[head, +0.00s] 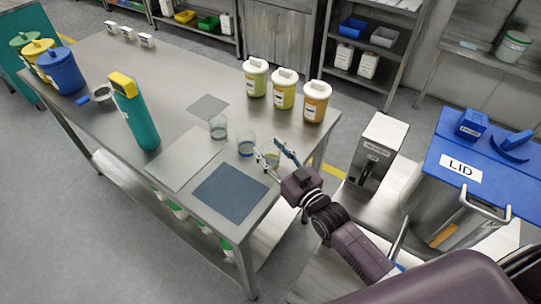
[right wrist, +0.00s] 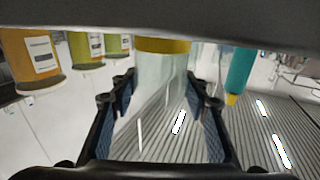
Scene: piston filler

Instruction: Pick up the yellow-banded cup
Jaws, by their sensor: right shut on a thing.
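The yellow-banded cup (head: 272,160) is a clear glass with a yellow band, near the right edge of the metal table. My right gripper (head: 274,158) is shut on it, with a finger on either side. In the right wrist view the cup (right wrist: 160,80) fills the space between the dark finger pads, its yellow band at the picture's top. I cannot tell whether its base touches the table. My left gripper is in neither view.
A blue-banded cup (head: 246,145) and another clear cup (head: 218,128) stand close by. Three lidded jars (head: 284,90) stand behind. A dark blue mat (head: 230,193) lies in front. A teal bottle (head: 138,115) stands left. A blue-lidded tank (head: 470,185) stands right.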

